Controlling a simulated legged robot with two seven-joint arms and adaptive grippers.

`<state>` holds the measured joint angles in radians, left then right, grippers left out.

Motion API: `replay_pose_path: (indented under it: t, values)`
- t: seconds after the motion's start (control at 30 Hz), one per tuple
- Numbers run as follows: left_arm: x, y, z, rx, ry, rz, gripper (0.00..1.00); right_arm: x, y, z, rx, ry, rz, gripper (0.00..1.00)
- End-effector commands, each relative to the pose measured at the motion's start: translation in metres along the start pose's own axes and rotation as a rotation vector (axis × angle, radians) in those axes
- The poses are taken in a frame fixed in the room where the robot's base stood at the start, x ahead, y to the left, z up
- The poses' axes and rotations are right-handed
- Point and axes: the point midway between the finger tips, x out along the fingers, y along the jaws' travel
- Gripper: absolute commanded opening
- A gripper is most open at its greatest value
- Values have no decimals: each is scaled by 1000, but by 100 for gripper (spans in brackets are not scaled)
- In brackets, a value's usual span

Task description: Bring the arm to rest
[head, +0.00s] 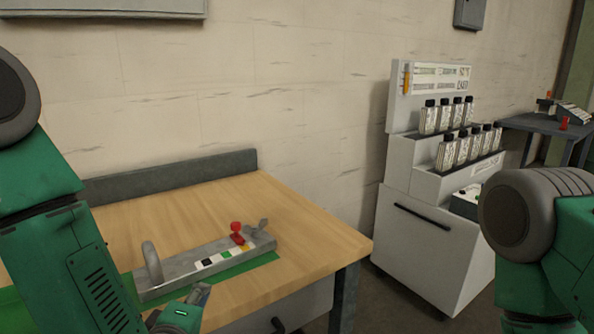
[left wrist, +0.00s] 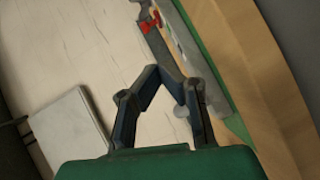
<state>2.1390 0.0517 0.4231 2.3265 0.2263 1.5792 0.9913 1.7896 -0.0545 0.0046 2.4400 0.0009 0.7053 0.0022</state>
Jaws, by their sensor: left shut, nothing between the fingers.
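My left gripper (head: 195,300) is low in the head view, in front of the grey fixture, and largely hidden by my own arm. In the left wrist view its fingers (left wrist: 168,76) come together at the tips, shut with nothing between them. The grey fixture (head: 180,276) lies on the wooden table, with a rounded upright at its left end, coloured squares along it, and a red part (head: 237,232) near its right end. The left wrist view shows the red part (left wrist: 149,24) beyond the fingers. My right gripper is out of view; only part of that arm shows.
The wooden table (head: 310,235) is bare right of the fixture, with a grey board along its back. A green mat (head: 232,271) lies under the fixture. A white cabinet (head: 425,245) with several black-capped bottles stands right of the table. A dark side table (head: 535,124) is farther back.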

Motion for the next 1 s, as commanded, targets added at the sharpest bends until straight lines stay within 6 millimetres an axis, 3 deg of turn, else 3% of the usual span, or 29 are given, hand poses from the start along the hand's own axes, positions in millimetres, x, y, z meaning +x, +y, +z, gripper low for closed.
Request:
replay_pose_path:
  t: [0.27, 0.37, 0.5, 0.63, 0.7, 0.8, 1.0]
  values:
    - [-18, -115, 11, 286, -154, -239, 0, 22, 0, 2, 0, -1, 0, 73]
    - [-37, -177, 16, 450, -266, -366, 0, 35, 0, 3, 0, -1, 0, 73]
    - [-84, -273, 19, 716, -494, -565, 0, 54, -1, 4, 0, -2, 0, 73]
    - [-139, -345, 13, 926, -736, -715, 0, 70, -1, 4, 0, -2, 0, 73]
    - [-166, -373, 7, 1011, -856, -775, 0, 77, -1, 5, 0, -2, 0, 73]
    - [-197, -398, -1, 1094, -995, -831, 0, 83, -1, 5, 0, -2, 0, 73]
    - [-222, -414, -9, 1152, -1112, -867, 0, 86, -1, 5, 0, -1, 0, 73]
